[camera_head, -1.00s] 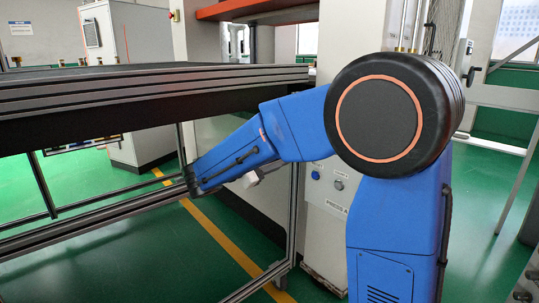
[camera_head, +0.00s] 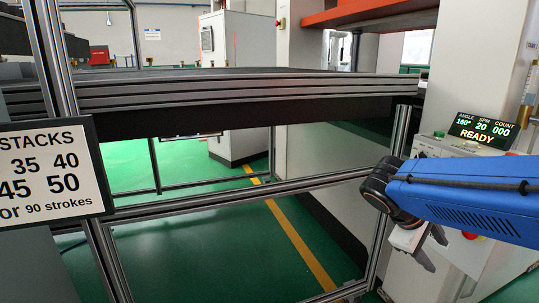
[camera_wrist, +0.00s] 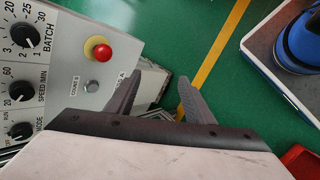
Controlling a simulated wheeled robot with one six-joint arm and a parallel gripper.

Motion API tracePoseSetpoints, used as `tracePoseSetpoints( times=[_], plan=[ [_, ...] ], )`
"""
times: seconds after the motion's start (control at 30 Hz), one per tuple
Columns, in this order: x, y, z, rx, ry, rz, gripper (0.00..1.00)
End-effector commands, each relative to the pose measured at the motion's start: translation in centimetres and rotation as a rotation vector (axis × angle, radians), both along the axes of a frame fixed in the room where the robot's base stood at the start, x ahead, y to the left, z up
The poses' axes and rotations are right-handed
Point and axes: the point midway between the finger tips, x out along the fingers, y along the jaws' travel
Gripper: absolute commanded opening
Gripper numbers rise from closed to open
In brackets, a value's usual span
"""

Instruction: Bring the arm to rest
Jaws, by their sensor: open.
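My blue arm (camera_head: 465,200) enters from the right edge of the head view, with its dark wrist joint at its left end. My gripper (camera_head: 437,254) hangs below that wrist, in front of the control console. In the wrist view the two dark fingers of my gripper (camera_wrist: 159,75) stand apart with nothing between them. The console panel lies to their left, and green floor shows beyond the tips. I cannot tell the exact gap between gripper and console.
The console's display (camera_head: 483,131) reads READY. Its panel has black knobs (camera_wrist: 22,92) and a red button (camera_wrist: 102,53). A dark framed table (camera_head: 240,95) spans the left and middle. A stacks sign (camera_head: 50,175) stands at left. Open green floor (camera_head: 215,250) lies below the table.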

Motion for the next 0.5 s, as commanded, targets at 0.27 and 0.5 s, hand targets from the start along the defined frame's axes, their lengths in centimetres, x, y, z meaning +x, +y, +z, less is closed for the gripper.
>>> tracePoseSetpoints(
  times=[0.27, 0.5],
  plan=[
    [-6.5, 3.0, -3.4, 0.347, -0.171, -0.166, 0.48],
    [-10.0, 6.8, -5.1, 0.628, -0.337, -0.310, 0.48]
  ],
)
